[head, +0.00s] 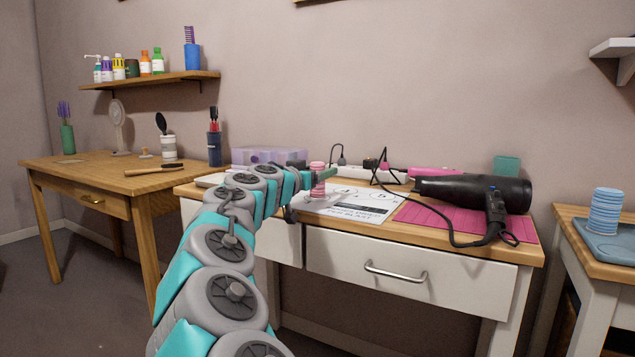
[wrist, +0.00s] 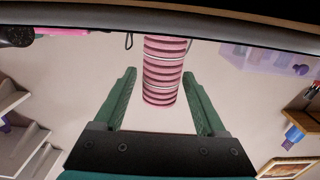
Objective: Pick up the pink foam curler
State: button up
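In the wrist view, which looks upside down, the curler (wrist: 163,72) sits between the two green fingers of my gripper (wrist: 160,80). The fingers are spread, with a narrow gap on each side and no clear contact.
A black hair dryer (head: 470,190) lies on a pink mat (head: 465,220) to the right, its cord looping over the desk. A lavender box (head: 262,156) and a power strip (head: 372,174) stand behind.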

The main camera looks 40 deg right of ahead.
grip_shut()
dwell(0.3)
jog(key=shift+r, duration=0.1)
